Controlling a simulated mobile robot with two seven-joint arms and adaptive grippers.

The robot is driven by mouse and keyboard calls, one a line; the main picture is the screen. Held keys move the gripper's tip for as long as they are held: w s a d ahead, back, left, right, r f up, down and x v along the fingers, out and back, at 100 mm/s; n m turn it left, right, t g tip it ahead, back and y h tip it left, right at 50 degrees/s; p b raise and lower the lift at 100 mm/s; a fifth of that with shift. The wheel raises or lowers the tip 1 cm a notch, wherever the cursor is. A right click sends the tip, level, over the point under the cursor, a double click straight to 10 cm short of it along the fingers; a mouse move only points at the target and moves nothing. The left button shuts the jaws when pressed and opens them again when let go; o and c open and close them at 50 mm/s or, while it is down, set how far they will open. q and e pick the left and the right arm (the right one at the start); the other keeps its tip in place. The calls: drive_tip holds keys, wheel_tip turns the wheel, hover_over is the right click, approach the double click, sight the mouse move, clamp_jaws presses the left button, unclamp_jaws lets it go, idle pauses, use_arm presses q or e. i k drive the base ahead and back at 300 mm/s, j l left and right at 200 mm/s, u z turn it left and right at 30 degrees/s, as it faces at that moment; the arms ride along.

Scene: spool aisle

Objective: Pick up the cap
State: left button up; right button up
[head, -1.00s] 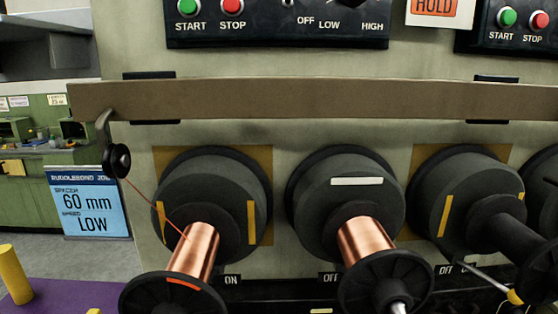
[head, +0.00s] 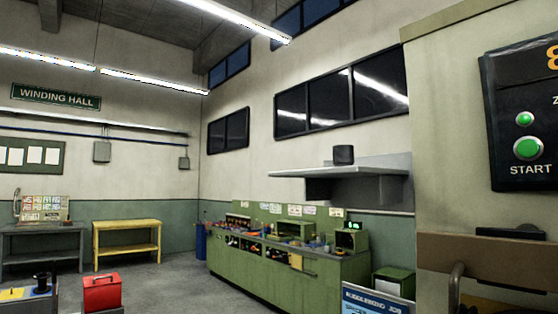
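I cannot make out a cap for certain. A small dark cylinder (head: 343,155) stands on the pale wall shelf (head: 352,170) above the green workbench, and I cannot tell if it is the cap. Another small dark round item (head: 42,282) stands on a low surface at the lower left, also unclear. Neither of my grippers is in the head view.
A long green workbench (head: 265,272) with cluttered equipment runs along the back wall. A red box (head: 101,291), a yellow table (head: 127,240) and a grey table (head: 44,247) are at left. The winding machine (head: 480,60) fills the right edge. Open floor lies between.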

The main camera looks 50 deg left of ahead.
sight(343, 155)
drive_tip(key=u, duration=1.05)
